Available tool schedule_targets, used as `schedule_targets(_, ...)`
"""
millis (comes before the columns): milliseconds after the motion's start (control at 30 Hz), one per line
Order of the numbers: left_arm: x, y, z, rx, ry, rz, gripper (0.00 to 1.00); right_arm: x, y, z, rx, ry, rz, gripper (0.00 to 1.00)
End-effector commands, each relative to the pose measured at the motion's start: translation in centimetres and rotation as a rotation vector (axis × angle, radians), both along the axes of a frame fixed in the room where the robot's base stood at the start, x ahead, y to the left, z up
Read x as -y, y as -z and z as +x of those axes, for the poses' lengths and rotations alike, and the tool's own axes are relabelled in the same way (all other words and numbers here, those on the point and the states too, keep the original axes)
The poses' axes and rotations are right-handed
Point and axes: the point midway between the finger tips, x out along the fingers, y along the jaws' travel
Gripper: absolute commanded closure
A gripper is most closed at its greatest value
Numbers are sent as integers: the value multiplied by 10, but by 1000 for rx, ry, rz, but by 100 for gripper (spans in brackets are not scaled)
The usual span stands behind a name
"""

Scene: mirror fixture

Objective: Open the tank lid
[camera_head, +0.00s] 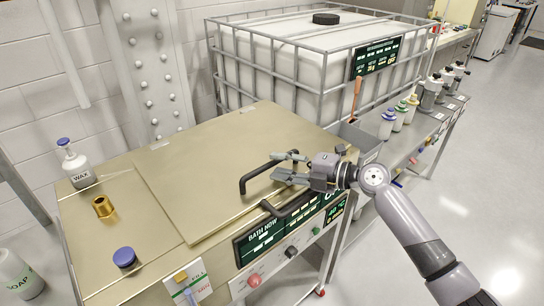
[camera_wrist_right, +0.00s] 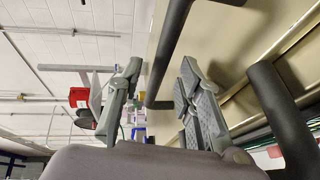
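The tank lid (camera_head: 200,180) is a flat brass-coloured panel lying shut on the tank top (camera_head: 105,240). A dark bar handle (camera_head: 252,178) stands on the lid near its right side. My right gripper (camera_head: 279,167) is at this handle, its two grey fingers spread and pointing left. In the right wrist view the open fingers (camera_wrist_right: 160,78) have part of the dark handle (camera_wrist_right: 170,45) showing between them. No grip on it shows; whether a finger touches it I cannot tell. My left gripper is out of view.
A second dark bar (camera_head: 290,203) lies along the tank's front edge, close below my right gripper. A wax bottle (camera_head: 77,165), a brass fitting (camera_head: 103,207) and a blue cap (camera_head: 125,258) stand left of the lid. A caged white container (camera_head: 300,65) stands behind.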

Motion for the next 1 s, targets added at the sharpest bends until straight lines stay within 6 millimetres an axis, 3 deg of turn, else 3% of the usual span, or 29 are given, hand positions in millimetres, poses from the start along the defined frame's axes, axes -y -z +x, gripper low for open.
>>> schedule_targets(200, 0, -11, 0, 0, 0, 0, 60, -21, 3, 13, 0, 0, 1, 67)
schedule_targets(567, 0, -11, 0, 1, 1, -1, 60, -25, 6, 15, 1, 1, -1, 67)
schedule_targets(1000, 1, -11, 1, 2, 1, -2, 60, -24, 6, 15, 0, 1, 0, 96)
